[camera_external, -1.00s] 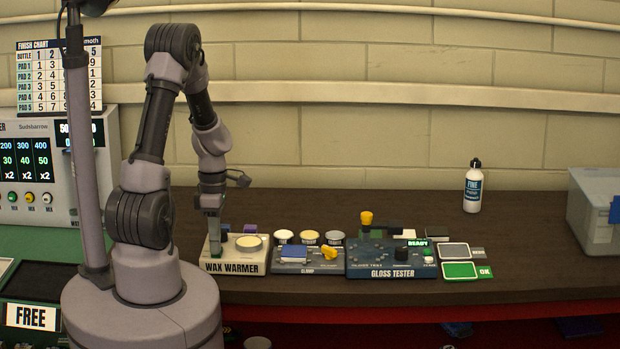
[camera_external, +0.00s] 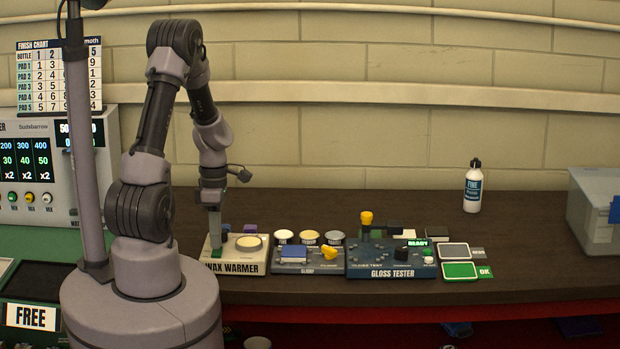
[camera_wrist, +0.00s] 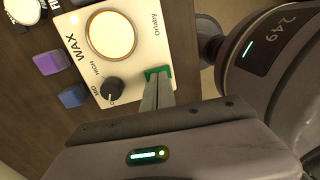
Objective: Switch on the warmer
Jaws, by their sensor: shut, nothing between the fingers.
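The wax warmer (camera_external: 257,268) is a cream box on the bench, left of the clamp unit. In the wrist view its panel (camera_wrist: 135,73) has a round plate (camera_wrist: 111,35) with a pale glowing centre and orange rim, a black dial (camera_wrist: 111,89) marked MID and HIGH, and a green switch (camera_wrist: 152,71). My gripper (camera_external: 215,238) points down over the warmer's left part. In the wrist view its closed, empty fingertips (camera_wrist: 158,78) are at the green switch and cover part of it. Whether they touch it I cannot tell.
Right of the warmer stand the clamp unit (camera_external: 308,268) and the gloss tester (camera_external: 393,272), with a yellow knob on top. Purple (camera_wrist: 49,62) and blue (camera_wrist: 73,96) blocks lie beside the warmer. A white bottle (camera_external: 473,188) stands at the back; bench around it is clear.

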